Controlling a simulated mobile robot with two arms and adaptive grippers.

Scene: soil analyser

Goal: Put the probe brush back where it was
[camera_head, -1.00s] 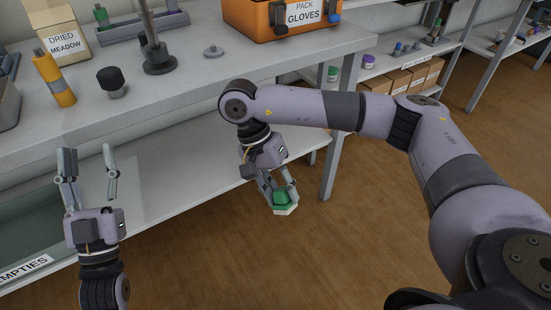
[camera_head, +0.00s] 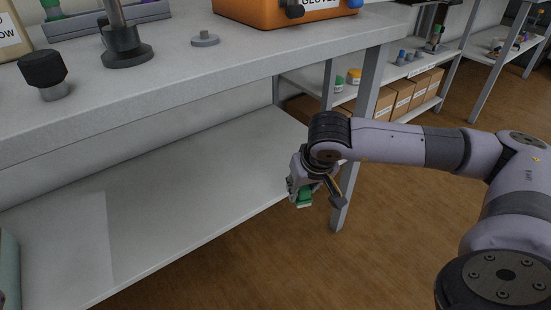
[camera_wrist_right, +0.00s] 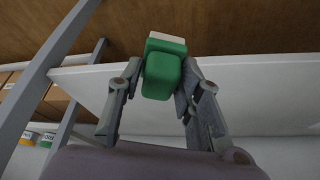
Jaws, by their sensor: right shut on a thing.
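The probe brush, a green block with a pale face, is in my right gripper. In the right wrist view the brush (camera_wrist_right: 162,72) sits between the two fingers of my right gripper (camera_wrist_right: 160,88), which is shut on it. In the head view the brush (camera_head: 304,195) shows partly below my right gripper (camera_head: 312,190), in front of the lower shelf's front edge near the table leg. Fingers and wrist hide part of it there. My left gripper is out of the head view.
The lower shelf (camera_head: 165,205) is wide and mostly bare. A table leg (camera_head: 362,130) stands close to my right gripper.

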